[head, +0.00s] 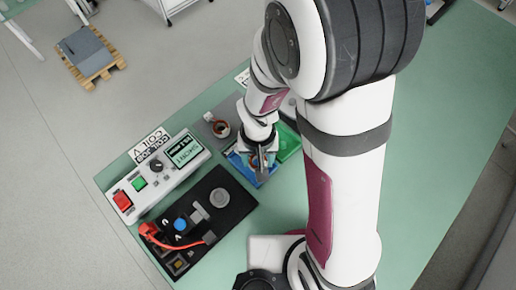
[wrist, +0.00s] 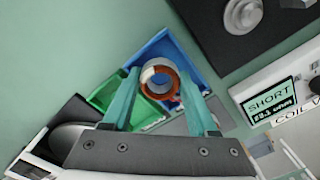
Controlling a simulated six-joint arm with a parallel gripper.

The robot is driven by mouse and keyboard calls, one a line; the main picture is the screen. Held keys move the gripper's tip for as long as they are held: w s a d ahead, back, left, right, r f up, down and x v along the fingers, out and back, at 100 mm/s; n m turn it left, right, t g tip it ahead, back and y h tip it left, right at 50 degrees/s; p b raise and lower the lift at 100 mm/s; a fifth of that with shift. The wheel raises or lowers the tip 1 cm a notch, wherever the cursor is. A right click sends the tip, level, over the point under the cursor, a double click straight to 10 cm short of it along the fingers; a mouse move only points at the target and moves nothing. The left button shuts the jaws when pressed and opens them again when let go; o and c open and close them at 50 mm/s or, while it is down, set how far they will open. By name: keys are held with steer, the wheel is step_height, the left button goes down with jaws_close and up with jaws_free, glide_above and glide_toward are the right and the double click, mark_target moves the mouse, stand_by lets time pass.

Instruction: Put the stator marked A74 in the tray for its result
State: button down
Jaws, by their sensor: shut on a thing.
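My gripper (head: 258,158) is shut on a stator (wrist: 160,88), a ring with copper-coloured windings and a grey bore. In the wrist view the two teal fingers of my gripper (wrist: 160,76) stand on either side of it. The stator is over the blue tray (wrist: 165,44), and I cannot tell whether it touches the tray floor. No A74 mark is readable. The blue tray also shows under my gripper in the head view (head: 238,164). The green tray (head: 291,141) is beside it and shows in the wrist view too (wrist: 106,94).
The white tester (head: 142,192) has a display (head: 184,149) reading SHORT, which also shows in the wrist view (wrist: 270,101). A black fixture (head: 232,215) with a red clip (head: 148,230) lies in front. A copper-wound part (head: 220,128) sits on a grey plate behind.

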steer(key=shift+f, duration=0.1)
steer(key=shift+f, duration=0.95)
steer(key=shift+f, duration=0.35)
steer(key=shift+c, duration=0.5)
jaws_free()
step_height(320, 180, up, 16)
steer(key=shift+f, duration=0.1)
